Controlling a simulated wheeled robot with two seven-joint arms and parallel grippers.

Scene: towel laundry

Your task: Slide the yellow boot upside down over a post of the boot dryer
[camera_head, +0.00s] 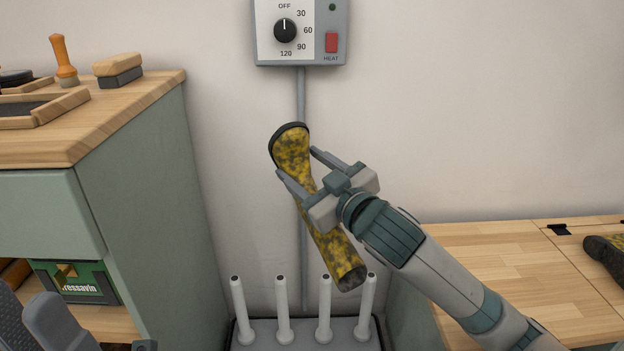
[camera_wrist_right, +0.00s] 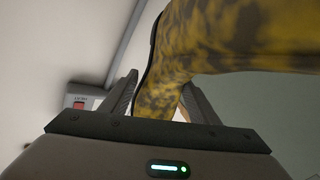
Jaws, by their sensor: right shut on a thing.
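The yellow boot (camera_head: 332,248), mottled with dark patches, hangs in my right gripper (camera_head: 296,163) above the boot dryer (camera_head: 258,331). In the wrist view the boot (camera_wrist_right: 235,35) rises between the fingers (camera_wrist_right: 160,98).
A green cabinet (camera_head: 150,190) with a wooden top stands left of the dryer. A wooden bench (camera_head: 500,265) stands right, with another mottled boot (camera_head: 608,255) at its edge. A control box (camera_head: 300,32) and its pipe are on the wall behind. The other posts stand bare.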

